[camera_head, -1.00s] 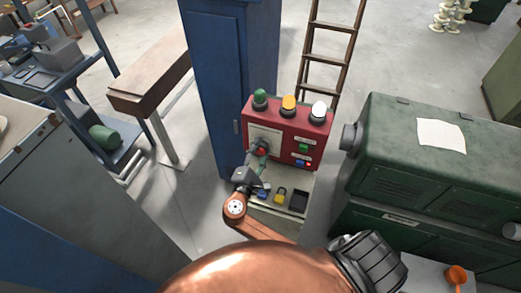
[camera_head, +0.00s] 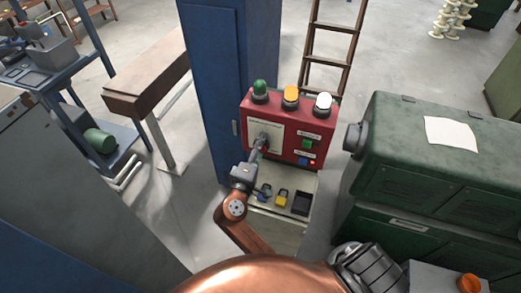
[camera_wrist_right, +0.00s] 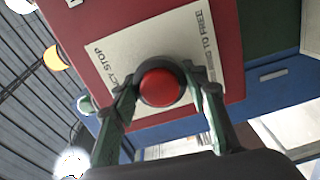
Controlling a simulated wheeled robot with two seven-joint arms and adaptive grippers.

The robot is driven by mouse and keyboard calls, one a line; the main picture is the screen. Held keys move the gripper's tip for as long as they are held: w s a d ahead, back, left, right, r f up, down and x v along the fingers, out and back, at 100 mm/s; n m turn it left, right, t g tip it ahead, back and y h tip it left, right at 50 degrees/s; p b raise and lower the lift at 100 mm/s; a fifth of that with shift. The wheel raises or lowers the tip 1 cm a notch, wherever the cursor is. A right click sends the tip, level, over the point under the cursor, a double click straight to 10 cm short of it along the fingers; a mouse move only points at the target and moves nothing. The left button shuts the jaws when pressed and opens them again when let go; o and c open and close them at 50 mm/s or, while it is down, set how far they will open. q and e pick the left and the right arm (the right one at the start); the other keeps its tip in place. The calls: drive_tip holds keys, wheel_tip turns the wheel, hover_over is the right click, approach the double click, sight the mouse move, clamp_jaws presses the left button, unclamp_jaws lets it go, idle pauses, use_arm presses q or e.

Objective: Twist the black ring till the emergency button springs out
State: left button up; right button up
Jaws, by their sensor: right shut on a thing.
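The emergency button (camera_wrist_right: 160,88) is a round red cap in the right wrist view. The black ring (camera_wrist_right: 163,62) surrounds it, on a pale plate (camera_wrist_right: 112,50) with printed words on the red control box (camera_head: 313,128). My right gripper (camera_wrist_right: 162,82) is shut on the black ring, with one green-grey finger at each side of the button. In the head view my right gripper (camera_head: 260,146) reaches the left part of the box front and hides most of the button. My left gripper is not in view.
Green, amber and white lamps stand on top of the box. A green button (camera_head: 308,144) is to the right. A yellow padlock (camera_head: 281,197) lies on the shelf below. A blue cabinet (camera_head: 215,80) stands behind left, a green machine (camera_head: 420,165) right.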

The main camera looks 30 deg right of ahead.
drive_tip(key=shift+m+b, duration=0.3)
drive_tip(key=shift+m, duration=0.1)
drive_tip(key=o, duration=1.2)
drive_tip(key=shift+c, duration=0.2)
